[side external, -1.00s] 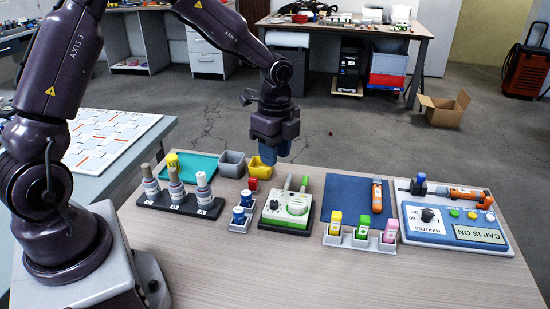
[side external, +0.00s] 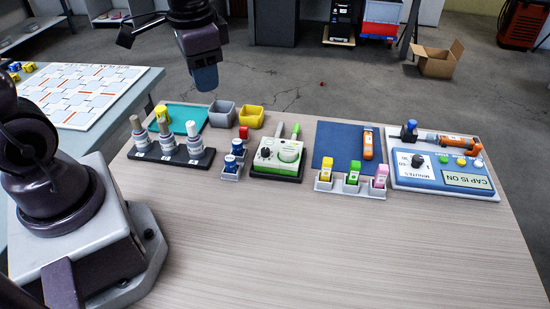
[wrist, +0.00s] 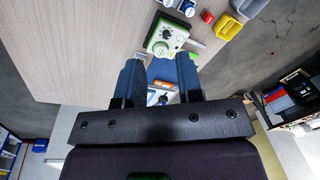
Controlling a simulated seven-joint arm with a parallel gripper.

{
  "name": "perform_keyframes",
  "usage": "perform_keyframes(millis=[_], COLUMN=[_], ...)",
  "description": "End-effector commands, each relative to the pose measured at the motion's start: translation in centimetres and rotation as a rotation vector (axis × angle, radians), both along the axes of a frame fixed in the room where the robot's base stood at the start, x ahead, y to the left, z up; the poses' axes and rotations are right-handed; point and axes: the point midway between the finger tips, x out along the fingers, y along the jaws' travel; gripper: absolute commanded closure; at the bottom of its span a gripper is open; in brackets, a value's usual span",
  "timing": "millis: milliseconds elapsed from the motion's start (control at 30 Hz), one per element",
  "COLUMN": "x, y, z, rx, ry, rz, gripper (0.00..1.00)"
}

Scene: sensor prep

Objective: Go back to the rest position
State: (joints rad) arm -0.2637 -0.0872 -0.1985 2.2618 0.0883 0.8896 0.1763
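My gripper (side external: 206,78) hangs in the air beyond the back edge of the wooden table in the side external view, above the level of the tabletop. It is clear of everything on the table. In the wrist view its two blue fingers (wrist: 159,68) stand apart, with only background between them. It holds nothing.
The table (side external: 330,240) is bare in front. A bottle rack (side external: 172,155), a green-and-white device (side external: 280,155), a blue mat (side external: 335,145), a vial holder (side external: 350,188) and a timer panel (side external: 440,170) line its back. Grey (side external: 222,114) and yellow bins (side external: 250,117) stand behind.

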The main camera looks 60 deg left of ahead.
Motion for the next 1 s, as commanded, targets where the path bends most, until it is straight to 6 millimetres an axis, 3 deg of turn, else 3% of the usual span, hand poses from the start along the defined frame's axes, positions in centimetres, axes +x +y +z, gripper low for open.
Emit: perform_keyframes(millis=[33,200,400,600,1000], x=[-1.3,-5.1,-7.6,-8.0,-7.9], y=[-0.4,-1.4,-2.4,-3.0,-3.0], z=[1.3,4.2,6.4,7.8,7.8], rx=[-0.002,-0.057,-0.121,-0.136,-0.135], ry=[-0.054,-0.212,-0.360,-0.429,-0.426], rz=[0.054,0.187,0.178,0.141,0.137], gripper=[0.66,0.66,0.66,0.66,0.66])
